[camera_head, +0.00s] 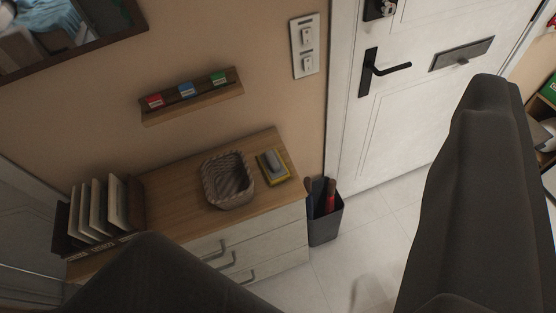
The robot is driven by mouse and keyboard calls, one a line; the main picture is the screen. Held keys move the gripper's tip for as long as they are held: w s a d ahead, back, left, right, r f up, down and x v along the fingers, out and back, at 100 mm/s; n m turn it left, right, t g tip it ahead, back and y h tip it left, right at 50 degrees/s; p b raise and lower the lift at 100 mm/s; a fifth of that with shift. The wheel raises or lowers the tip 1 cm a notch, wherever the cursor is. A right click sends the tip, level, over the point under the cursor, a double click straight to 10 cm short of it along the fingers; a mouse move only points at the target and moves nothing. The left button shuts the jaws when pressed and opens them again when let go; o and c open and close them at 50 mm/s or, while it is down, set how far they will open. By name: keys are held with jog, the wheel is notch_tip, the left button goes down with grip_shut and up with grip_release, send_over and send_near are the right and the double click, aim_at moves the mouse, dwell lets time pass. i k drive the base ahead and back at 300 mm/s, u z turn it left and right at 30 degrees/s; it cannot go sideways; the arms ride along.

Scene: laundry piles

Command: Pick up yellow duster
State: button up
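A yellow flat thing (284,178), probably the yellow duster, lies on the right end of the wooden dresser top (188,180). A grey rounded object (272,162) sits on it and hides most of its middle, so only yellow edges show. My gripper (320,165) is open, with its two dark fingers wide apart at the lower left and the right of the view. Nothing is between the fingers. The duster appears well beyond them, in the gap between the fingers in the picture.
A woven basket (228,181) stands just left of the duster. A rack of upright panels (97,210) is at the dresser's left end. A small wall shelf (190,98) hangs above. A dark bin (325,222) stands beside the dresser, near the white door (410,110).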

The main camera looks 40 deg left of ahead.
aim_at(276, 169)
jog(key=z, duration=0.95)
jog(key=i, duration=0.5)
jog(key=u, duration=1.45)
